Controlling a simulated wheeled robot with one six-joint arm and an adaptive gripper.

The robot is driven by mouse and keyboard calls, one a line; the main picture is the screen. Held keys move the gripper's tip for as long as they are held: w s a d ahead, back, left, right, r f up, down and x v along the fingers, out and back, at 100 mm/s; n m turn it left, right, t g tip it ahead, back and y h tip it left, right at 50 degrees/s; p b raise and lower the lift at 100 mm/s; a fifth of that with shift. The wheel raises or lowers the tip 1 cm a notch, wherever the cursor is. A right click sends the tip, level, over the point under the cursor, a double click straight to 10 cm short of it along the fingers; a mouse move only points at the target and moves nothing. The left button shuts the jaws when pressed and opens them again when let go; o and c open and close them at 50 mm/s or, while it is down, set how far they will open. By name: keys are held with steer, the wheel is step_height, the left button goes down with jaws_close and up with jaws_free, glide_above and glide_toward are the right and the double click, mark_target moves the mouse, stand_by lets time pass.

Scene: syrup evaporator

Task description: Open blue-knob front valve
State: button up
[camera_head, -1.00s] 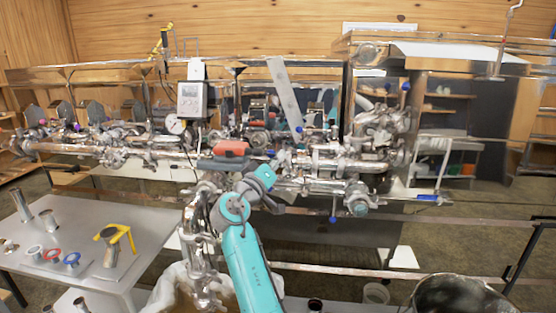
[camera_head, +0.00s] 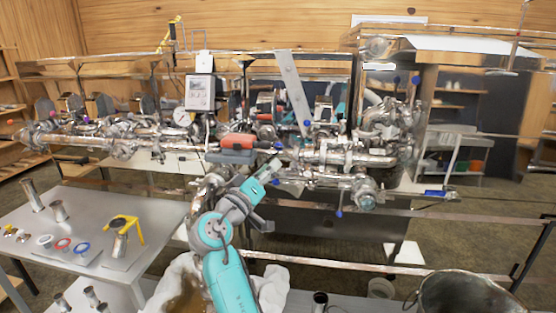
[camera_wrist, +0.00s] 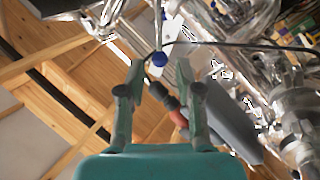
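My gripper (camera_wrist: 160,66) is open and empty in the wrist view, with its two dark teal fingers apart. A round blue knob (camera_wrist: 159,59) on a thin stem appears between the fingertips in that view; I cannot tell how far beyond them it is. In the head view my gripper (camera_head: 273,168) points up and away at the front pipework, beside the red-topped grey device. A blue knob (camera_head: 278,145) shows just above it there. Another blue knob (camera_head: 338,213) hangs below the front pipe to the right. No contact is visible.
Shiny pipes (camera_head: 340,155) run across the evaporator front. A red-topped grey device (camera_head: 238,142) sits close to the gripper. A metal table (camera_head: 90,215) with fittings stands at left, and a metal bucket (camera_head: 462,292) at lower right. A rail crosses in front.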

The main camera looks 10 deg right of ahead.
steer(key=v, duration=0.3)
steer(key=shift+s+a, duration=0.1)
